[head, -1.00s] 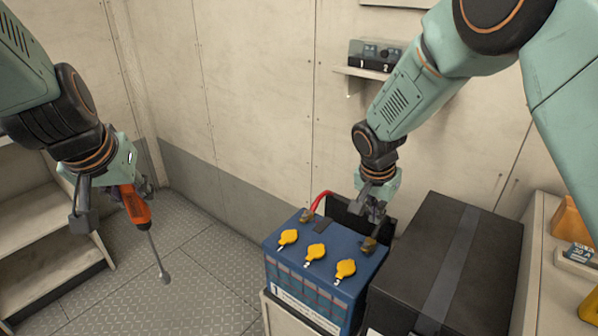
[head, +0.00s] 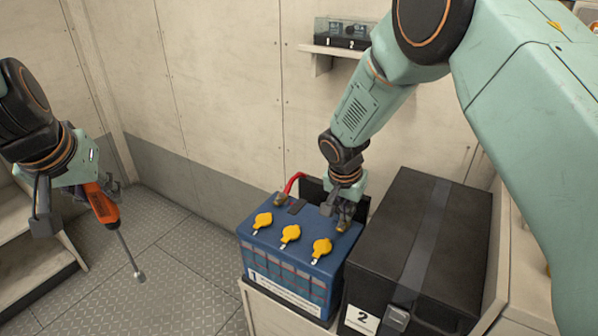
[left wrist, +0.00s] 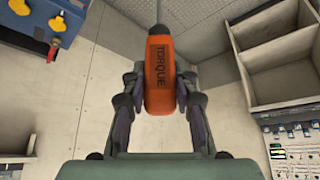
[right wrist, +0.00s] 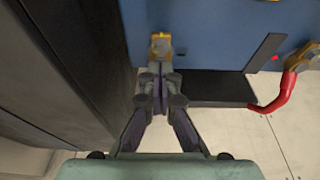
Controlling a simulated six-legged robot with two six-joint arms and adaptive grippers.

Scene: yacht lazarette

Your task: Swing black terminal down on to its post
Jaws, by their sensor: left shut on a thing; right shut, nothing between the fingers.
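The blue battery (head: 300,262) has yellow caps on top. A brass-coloured terminal (head: 344,224) sits at its back right corner, and it also shows in the right wrist view (right wrist: 160,46). Whether it is fully seated on its post is hidden. My right gripper (head: 346,207) is shut and empty, its fingertips right at this terminal, touching or nearly so. The red cable (head: 292,181) runs to the terminal at the back left corner (head: 279,198). My left gripper (left wrist: 160,95) is shut on an orange torque tool (head: 101,203), held in the air left of the battery, shaft pointing down.
A black box marked 2 (head: 395,250) stands close at the battery's right. A dark panel (head: 313,189) is behind the battery. A shelf (head: 335,50) with a small box is on the wall. Open floor lies between.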

